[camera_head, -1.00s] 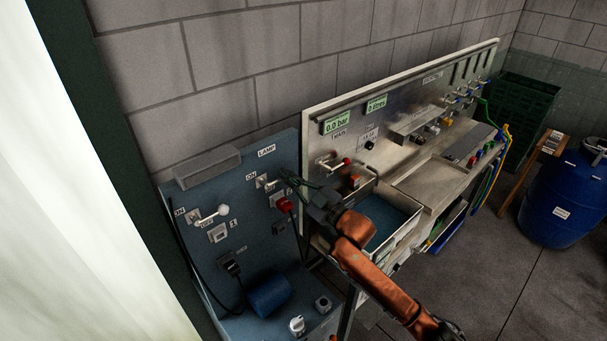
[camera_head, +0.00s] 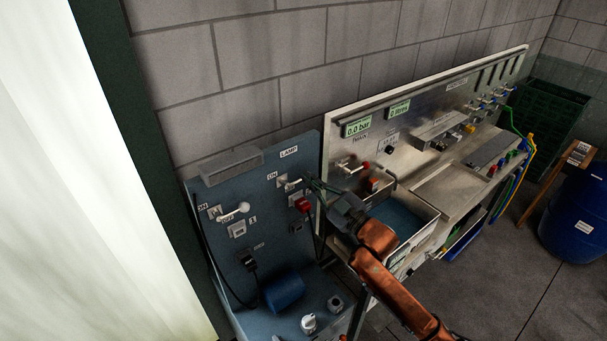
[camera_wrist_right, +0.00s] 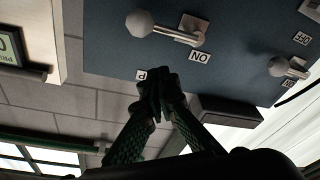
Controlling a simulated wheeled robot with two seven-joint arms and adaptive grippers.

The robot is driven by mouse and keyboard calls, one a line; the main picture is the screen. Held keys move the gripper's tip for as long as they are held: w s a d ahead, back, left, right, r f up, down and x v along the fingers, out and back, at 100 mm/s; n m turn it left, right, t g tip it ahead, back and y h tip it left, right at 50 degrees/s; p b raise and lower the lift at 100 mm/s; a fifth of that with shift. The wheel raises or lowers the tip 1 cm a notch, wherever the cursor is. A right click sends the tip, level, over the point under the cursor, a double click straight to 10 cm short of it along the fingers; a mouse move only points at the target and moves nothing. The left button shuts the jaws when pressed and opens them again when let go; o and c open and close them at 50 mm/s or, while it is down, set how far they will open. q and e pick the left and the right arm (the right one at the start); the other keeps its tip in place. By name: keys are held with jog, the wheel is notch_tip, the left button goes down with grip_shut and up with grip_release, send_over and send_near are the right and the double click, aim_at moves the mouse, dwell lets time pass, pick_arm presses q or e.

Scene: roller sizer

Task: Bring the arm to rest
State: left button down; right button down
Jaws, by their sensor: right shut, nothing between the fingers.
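My right arm comes in from the lower right of the head view. Its right gripper (camera_head: 312,184) is in front of the blue panel (camera_head: 268,215), close to the lamp switch (camera_head: 287,183) and just right of it. In the right wrist view the dark fingers (camera_wrist_right: 159,86) are shut together with nothing between them. The lamp switch's lever with its pale round knob (camera_wrist_right: 138,22) shows beyond the fingertips, apart from them in the picture. The fingers partly cover the lamp label. My left gripper is not in view.
A second switch with a white knob (camera_head: 243,207) is on the blue panel's left. The metal bench panel (camera_head: 440,125) and an open tray (camera_head: 425,232) are to the right. A blue drum (camera_head: 575,218) stands on the floor.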

jog(key=s+d+f+m+g+h, duration=0.1)
jog(key=s+d+f+m+h, duration=0.2)
jog(key=s+d+f, duration=0.5)
jog(key=s+d+f+m+g+h+b, duration=0.1)
jog(key=s+d+f+m+h, duration=0.3)
jog(key=f, duration=0.8)
jog(key=s+d+f+m+g+h, duration=0.1)
jog(key=s+d+f+m+h, duration=0.15)
jog(key=s+d+f, duration=0.55)
jog(key=s+d+f+m+g+h, duration=0.2)
jog(key=s+d+f+g, duration=0.25)
jog(key=s+f, duration=0.6)
jog(key=s+d+f+m+g+h, duration=0.35)
jog(key=s+d+f, duration=0.3)
jog(key=s, duration=0.75)
notch_tip(320, 180, down, 35)
jog(key=s+a+n+g+y+b, duration=0.1)
jog(key=a+g+b, duration=0.1)
jog(key=b, duration=0.4)
jog(key=s+f+g+b, duration=0.1)
jog(key=s+f+b, duration=0.2)
jog(key=s+f, duration=1.7)
notch_tip(320, 180, down, 2)
jog(key=shift+f+n+y+b, duration=0.2)
jog(key=shift+n+y+b, duration=0.1)
jog(key=shift+n+b, duration=0.1)
